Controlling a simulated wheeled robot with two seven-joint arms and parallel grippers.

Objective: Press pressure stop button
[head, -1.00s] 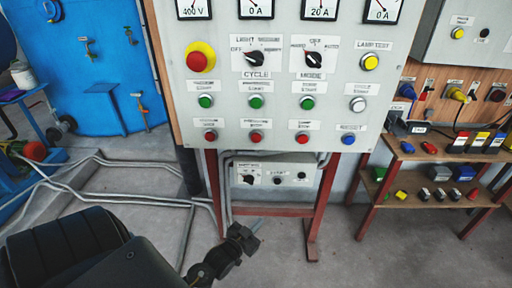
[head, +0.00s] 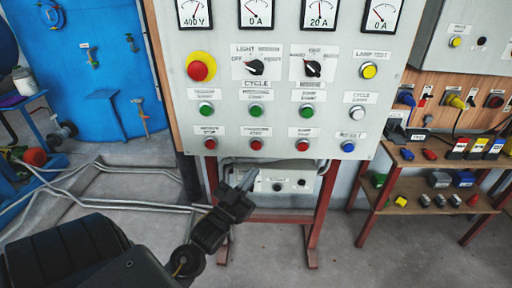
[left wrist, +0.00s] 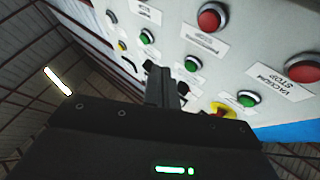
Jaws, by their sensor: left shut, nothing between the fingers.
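The pressure stop button (head: 256,144) is a red button in the bottom row of the grey control panel (head: 230,172), second from the left. It also shows in the left wrist view (left wrist: 212,17), at the top, to the right of the fingers. My left gripper (head: 248,180) is shut and empty, its fingers pointing up just below the panel's lower edge in the head view. The tips look apart from the button. In the left wrist view the shut fingers (left wrist: 162,84) cover part of the panel. My right gripper is not in view.
The red vacuum stop button (head: 210,144) and another red button (head: 303,145) flank the target. Green buttons sit above, and a blue button (head: 348,146) is at the right. A small switch box (head: 290,180) hangs below. A shelf (head: 425,205) stands right.

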